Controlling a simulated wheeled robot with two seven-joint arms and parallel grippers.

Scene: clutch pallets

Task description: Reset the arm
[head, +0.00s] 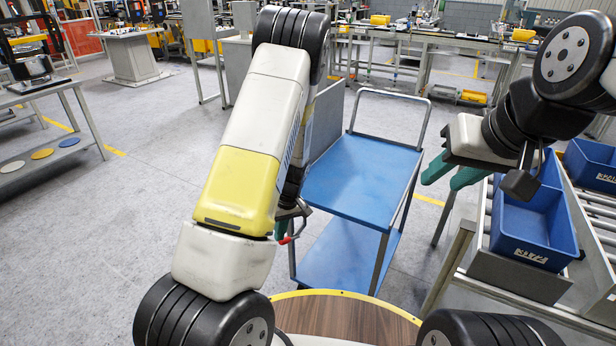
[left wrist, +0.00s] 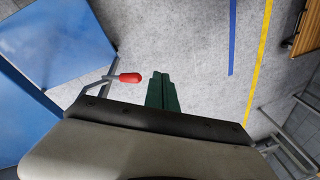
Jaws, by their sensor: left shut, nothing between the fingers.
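My left arm reaches up the middle of the head view, and its forearm hides most of my left gripper. A teal bit of the left gripper (head: 281,228) shows beside the forearm, in front of the blue cart (head: 345,265). In the left wrist view the two green fingers of the left gripper (left wrist: 161,78) lie together, shut and empty, with grey floor beyond. My right gripper (head: 447,172) is at the right of the head view, with its teal fingers apart and nothing seen between them. It hangs between the cart and the blue bins.
A red-tipped lever (left wrist: 130,77) shows close beside the left fingers. Blue bins (head: 535,222) stand on a roller rack (head: 600,215) at the right. A round wooden surface (head: 345,318) is at the bottom. A table with discs (head: 50,95) is at the left. Open floor (head: 120,220) lies left.

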